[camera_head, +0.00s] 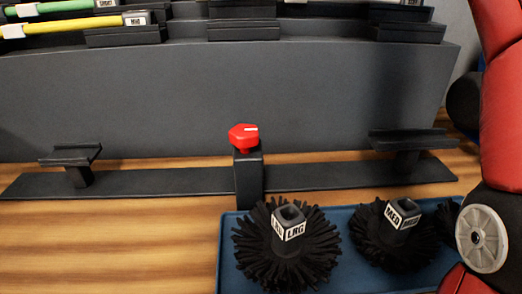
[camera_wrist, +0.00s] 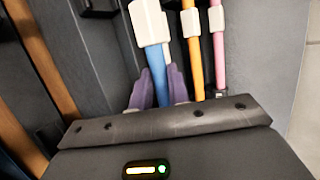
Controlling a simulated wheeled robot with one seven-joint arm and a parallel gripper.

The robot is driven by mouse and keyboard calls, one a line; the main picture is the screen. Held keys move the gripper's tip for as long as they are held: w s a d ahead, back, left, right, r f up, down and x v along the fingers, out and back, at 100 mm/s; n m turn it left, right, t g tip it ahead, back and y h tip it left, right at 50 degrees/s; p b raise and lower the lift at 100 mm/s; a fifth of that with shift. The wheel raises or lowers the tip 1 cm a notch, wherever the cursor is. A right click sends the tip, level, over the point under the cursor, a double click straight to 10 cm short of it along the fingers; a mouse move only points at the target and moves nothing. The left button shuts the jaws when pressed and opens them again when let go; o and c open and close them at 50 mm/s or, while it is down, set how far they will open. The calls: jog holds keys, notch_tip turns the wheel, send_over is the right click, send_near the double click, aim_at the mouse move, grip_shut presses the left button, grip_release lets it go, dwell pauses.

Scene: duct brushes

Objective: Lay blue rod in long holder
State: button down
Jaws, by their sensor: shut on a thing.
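The blue rod (camera_wrist: 155,62) shows in the wrist view with a white block (camera_wrist: 148,22) at its far end. My gripper (camera_wrist: 158,88) has its purple fingers closed around the rod. Whether the rod still touches a rack cannot be told. The blue rod and my gripper are outside the head view. The long holder (camera_head: 150,182) appears to be the low black bar on the wooden table in the head view. It has a left cradle (camera_head: 70,155), a right cradle (camera_head: 408,138) and a red knob (camera_head: 243,136) on a middle post. Both cradles are empty.
An orange rod (camera_wrist: 193,60) and a pink rod (camera_wrist: 219,45) lie beside the blue one. A stepped dark rack behind the holder bears a yellow rod (camera_head: 75,25) and a green rod (camera_head: 65,6). A blue tray (camera_head: 228,268) with black brushes (camera_head: 287,250) stands in front, at right.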

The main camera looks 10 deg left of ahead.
jog(key=shift+f, duration=0.8)
notch_tip(320, 180, down, 4)
jog(key=b, duration=0.3)
jog(key=shift+f, duration=0.1)
